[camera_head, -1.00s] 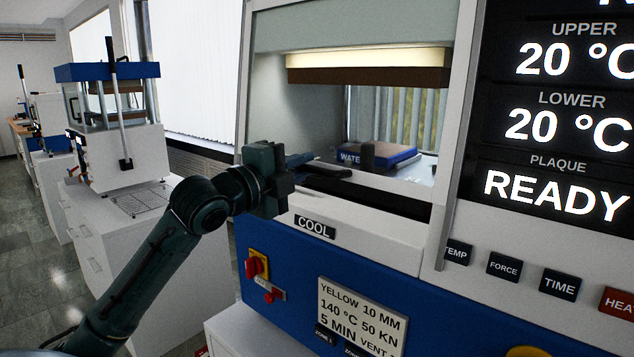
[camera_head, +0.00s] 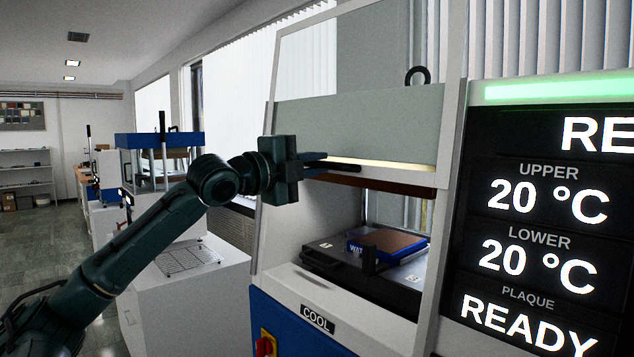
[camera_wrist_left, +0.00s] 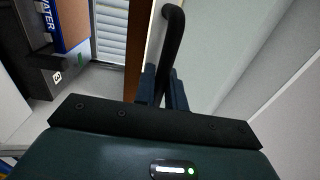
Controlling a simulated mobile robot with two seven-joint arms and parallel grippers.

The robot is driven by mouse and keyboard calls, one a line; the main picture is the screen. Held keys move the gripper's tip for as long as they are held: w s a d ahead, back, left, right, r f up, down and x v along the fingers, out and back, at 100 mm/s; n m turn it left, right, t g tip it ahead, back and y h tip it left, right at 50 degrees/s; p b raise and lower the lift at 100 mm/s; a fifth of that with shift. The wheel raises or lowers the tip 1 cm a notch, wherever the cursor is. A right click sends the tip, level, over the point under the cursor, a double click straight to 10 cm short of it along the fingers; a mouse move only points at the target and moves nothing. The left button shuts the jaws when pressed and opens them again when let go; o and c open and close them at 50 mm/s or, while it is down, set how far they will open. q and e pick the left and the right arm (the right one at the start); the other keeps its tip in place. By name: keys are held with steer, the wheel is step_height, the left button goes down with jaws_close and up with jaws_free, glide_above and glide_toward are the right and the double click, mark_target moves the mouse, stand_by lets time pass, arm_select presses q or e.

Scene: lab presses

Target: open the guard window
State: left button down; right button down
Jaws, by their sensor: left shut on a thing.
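The guard window (camera_head: 308,22) of the press is a clear pane in a pale frame. It stands raised, its top above the grey press head. My left gripper (camera_head: 318,162) is at the front of the press, level with the lit strip under the head. In the left wrist view its fingers (camera_wrist_left: 162,90) are shut on a black curved handle (camera_wrist_left: 173,45). The fingers hide part of the handle. The press opening below the gripper shows clear. My right gripper is not in view.
Inside the press, a blue box with a brown top (camera_head: 395,241) lies on a black plate (camera_head: 405,288). The display panel (camera_head: 540,220) stands at the right. Another press (camera_head: 160,140) stands on a white cabinet behind my left arm.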

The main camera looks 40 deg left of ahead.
arm_select(q)
steer(key=shift+w+r, duration=0.15)
steer(key=shift+r, duration=0.9)
steer(key=c, duration=1.5)
jaws_free()
